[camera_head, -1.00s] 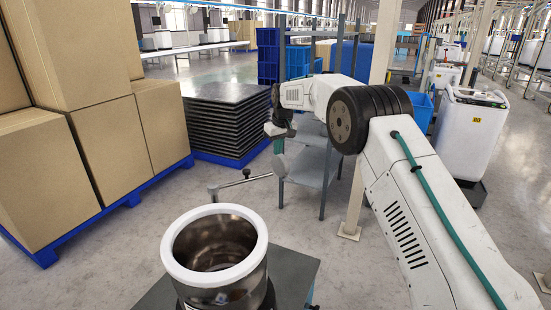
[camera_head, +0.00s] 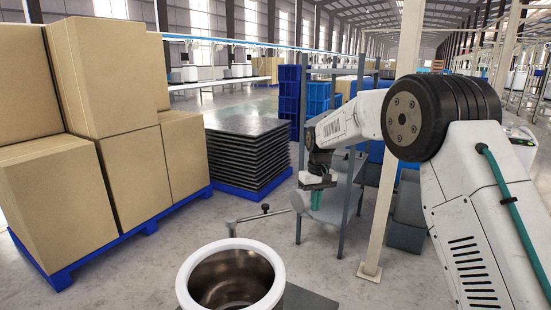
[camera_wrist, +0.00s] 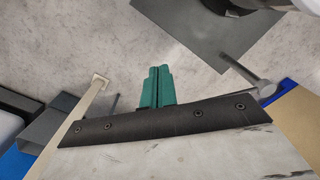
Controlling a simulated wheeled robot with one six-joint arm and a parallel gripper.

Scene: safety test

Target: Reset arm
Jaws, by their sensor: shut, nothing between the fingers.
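My gripper (camera_head: 316,200) hangs at the end of my white arm, right of centre in the head view, with green fingers pointing down. In the wrist view its green fingers (camera_wrist: 157,72) lie closed together with nothing between them. They are above bare grey floor. In the head view the gripper is in front of a grey metal shelf rack (camera_head: 345,219) and apart from the pot. The steel pot with a white rim (camera_head: 181,290) is at the bottom centre of the head view, open and empty as far as I can see.
Cardboard boxes (camera_head: 138,180) are stacked on a blue pallet (camera_head: 62,277) at left. Dark flat sheets (camera_head: 245,155) are piled behind. A metal crank handle (camera_head: 262,212) stands behind the pot. A cream post (camera_head: 387,190) rises right of the gripper. Floor between pallet and pot is clear.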

